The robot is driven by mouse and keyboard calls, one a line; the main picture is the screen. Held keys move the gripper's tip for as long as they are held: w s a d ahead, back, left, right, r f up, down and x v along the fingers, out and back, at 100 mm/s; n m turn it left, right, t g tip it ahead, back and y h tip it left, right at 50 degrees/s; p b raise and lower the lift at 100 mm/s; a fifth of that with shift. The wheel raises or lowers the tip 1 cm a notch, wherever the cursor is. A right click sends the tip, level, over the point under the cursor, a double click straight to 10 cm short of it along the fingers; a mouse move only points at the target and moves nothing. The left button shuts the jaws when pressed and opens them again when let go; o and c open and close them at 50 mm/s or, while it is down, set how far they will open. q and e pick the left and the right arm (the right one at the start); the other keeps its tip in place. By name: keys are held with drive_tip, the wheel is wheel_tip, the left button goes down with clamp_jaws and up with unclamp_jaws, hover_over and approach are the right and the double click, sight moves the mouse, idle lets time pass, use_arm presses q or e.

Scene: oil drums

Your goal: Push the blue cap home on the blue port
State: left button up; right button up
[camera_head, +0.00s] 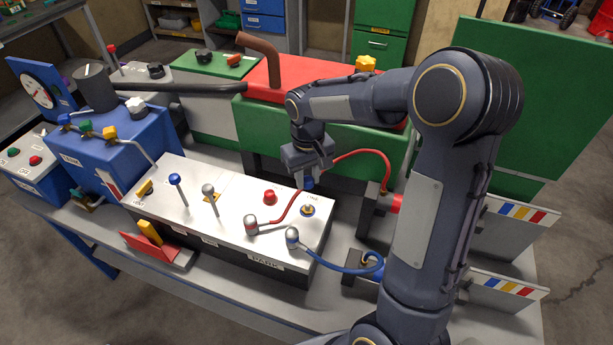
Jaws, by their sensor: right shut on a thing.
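My right gripper (307,176) points down over the right part of the silver-topped control box and is shut on a small blue cap (309,184). Only part of the cap shows below the fingers. The blue port (308,210), a blue ring with a brass-coloured middle, sits on the box top just below the cap in the picture. The cap looks clear of the port, with a gap between them; the exact height is hard to tell. My left gripper is not in view.
A red cap (270,197) sits left of the port. A red-hose connector (251,226) and a blue-hose connector (293,239) stand in front. Two levers (177,189) rise further left. A red hose (365,155) arches close to my gripper's right. A green tank stands behind.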

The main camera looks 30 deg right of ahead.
sight(308, 205)
drive_tip(key=shift+w, duration=0.1)
drive_tip(key=shift+f+b, duration=0.55)
drive_tip(key=shift+f, duration=0.05)
drive_tip(key=shift+f+b, duration=0.55)
drive_tip(key=shift+f, duration=0.15)
drive_tip(key=shift+f+b, duration=1.25)
drive_tip(key=shift+f, duration=0.4)
drive_tip(key=shift+f+b, duration=0.4)
drive_tip(key=shift+f, duration=0.15)
drive_tip(key=shift+f+b, duration=0.35)
drive_tip(key=shift+f, duration=0.15)
drive_tip(key=shift+f+b, duration=0.55)
drive_tip(key=shift+f, duration=0.3)
drive_tip(key=o, duration=1)
